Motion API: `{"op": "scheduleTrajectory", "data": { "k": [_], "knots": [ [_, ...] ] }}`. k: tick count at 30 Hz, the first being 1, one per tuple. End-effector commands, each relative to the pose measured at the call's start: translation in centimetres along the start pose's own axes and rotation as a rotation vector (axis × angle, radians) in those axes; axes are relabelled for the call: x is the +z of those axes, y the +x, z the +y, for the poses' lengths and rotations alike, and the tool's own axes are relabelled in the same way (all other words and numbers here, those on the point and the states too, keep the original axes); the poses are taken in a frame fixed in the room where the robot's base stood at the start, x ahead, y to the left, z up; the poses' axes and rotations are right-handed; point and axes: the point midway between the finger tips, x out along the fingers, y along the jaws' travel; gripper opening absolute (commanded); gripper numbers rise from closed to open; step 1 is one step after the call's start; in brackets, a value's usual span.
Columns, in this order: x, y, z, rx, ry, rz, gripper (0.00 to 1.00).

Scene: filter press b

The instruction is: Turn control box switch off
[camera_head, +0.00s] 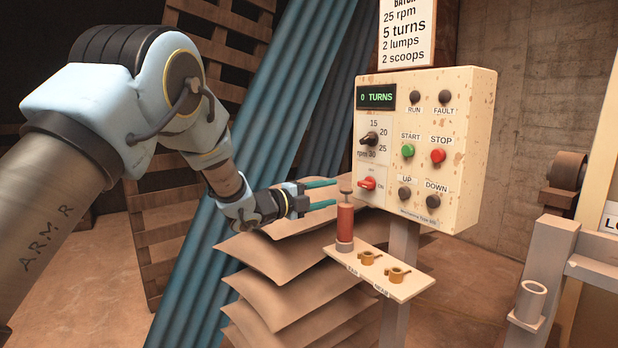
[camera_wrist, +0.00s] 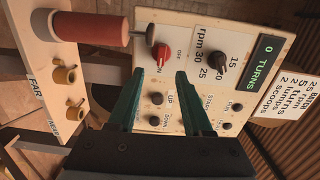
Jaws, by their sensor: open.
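The cream control box (camera_head: 428,122) stands on a grey post, with its panel facing me. Its red rotary switch (camera_head: 368,183) sits at the lower left of the panel, with an ON label at its lower right. In the wrist view the switch (camera_wrist: 161,53) shows just beyond the fingertips, with OFF and ON lettering beside it. Which label its handle points at is hard to tell. My gripper (camera_head: 335,193) is open and empty, left of the switch and apart from it. Its green fingers frame the lower panel in the wrist view (camera_wrist: 160,74).
A red cylinder with a metal top (camera_head: 345,222) stands on a small shelf (camera_head: 410,286), close below my fingers. Two brass fittings (camera_head: 397,275) sit on the shelf. The dial (camera_head: 369,139) is above the switch. Stacked sacks (camera_head: 290,258) lie below my gripper.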

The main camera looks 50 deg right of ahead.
Motion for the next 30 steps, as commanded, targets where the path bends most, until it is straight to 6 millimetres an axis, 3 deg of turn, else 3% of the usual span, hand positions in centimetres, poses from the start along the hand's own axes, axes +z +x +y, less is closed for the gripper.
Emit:
{"op": "scheduleTrajectory", "data": {
  "k": [3,8,18,24,30],
  "knots": [
    [-1.6,1.4,-0.2,-0.015,0.03,0.049,0.5],
    [-1.8,3.2,-0.3,-0.014,0.03,0.05,0.5],
    [-1.9,9.4,-0.5,-0.014,0.027,0.046,0.5],
    [-1.9,11.3,-0.3,-0.014,0.027,0.045,0.5],
    [-1.9,11.8,-0.2,-0.014,0.025,0.044,0.5]
  ]
}}
